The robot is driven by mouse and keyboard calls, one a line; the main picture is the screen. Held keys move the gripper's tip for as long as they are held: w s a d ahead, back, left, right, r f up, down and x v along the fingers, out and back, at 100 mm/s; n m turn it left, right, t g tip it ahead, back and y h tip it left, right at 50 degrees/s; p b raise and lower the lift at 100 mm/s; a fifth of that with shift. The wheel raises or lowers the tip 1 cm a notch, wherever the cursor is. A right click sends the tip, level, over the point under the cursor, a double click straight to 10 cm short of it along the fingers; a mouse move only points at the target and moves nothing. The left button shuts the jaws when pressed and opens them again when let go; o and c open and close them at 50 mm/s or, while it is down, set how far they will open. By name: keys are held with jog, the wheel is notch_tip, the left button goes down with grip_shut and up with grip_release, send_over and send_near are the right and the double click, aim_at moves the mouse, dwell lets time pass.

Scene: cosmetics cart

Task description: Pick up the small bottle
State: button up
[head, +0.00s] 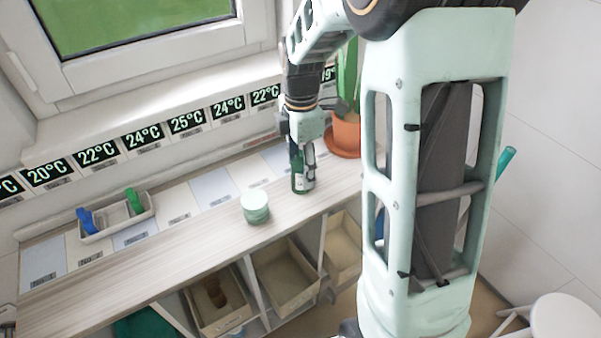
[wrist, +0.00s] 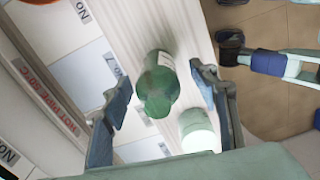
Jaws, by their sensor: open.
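The small bottle (head: 299,174) is dark green with a pale label and stands on the wooden shelf top. In the wrist view the bottle (wrist: 158,85) is seen from above, between the two fingers and apart from both. My gripper (head: 303,160) is over the bottle, pointing down, with a finger covering part of it in the head view. In the wrist view my gripper (wrist: 160,92) is open, one finger on each side of the bottle.
A pale green lidded jar (head: 255,207) stands left of the bottle, and close to the right finger in the wrist view (wrist: 198,132). A potted plant (head: 344,135) stands behind. A tray (head: 112,222) holds blue and green items. Open bins (head: 287,283) sit below.

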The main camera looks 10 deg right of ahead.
jog(key=shift+w+f, duration=0.1)
jog(key=shift+f, duration=1.35)
jog(key=shift+c, duration=0.6)
jog(key=c, duration=1.2)
jog(key=shift+r, duration=0.1)
